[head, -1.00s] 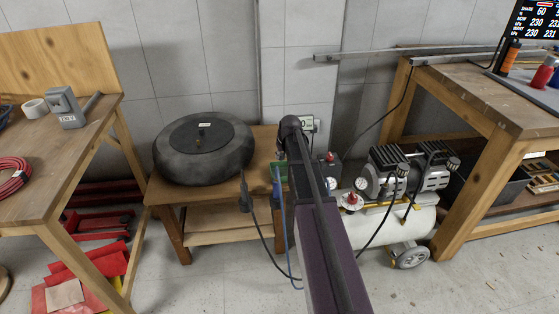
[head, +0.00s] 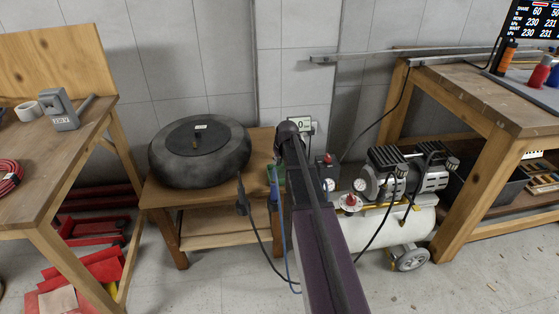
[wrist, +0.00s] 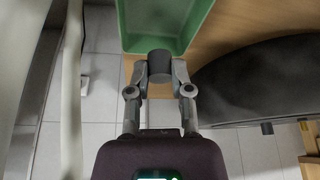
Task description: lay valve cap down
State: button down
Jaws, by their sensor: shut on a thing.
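My gripper (wrist: 160,72) is shut on a dark grey cylindrical cap (wrist: 160,63), held between its two fingertips in the wrist view. The cap is at the near end of a green open tray (wrist: 165,48), overlapping its rim in the picture; I cannot tell whether it touches. The tray's visible floor looks empty. In the head view my arm hides the gripper and cap, and only a sliver of the tray (head: 277,174) shows on the low wooden table (head: 165,195).
A black tyre (head: 200,153) lies flat on the low table, left of the tray. Black and blue hoses (head: 285,240) hang at the table's front. A compressor (head: 400,215) stands to the right. Workbenches flank both sides.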

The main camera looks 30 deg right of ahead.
aim_at(278, 177)
jog(key=shift+f+b, duration=2.6)
jog(key=shift+f, duration=0.3)
jog(key=shift+f+b, duration=0.6)
jog(key=shift+c, duration=2.2)
grip_release()
jog(key=shift+r, duration=0.1)
jog(key=shift+r, duration=0.15)
notch_tip(278, 177, up, 9)
jog(key=p, duration=0.9)
jog(key=shift+w, duration=0.1)
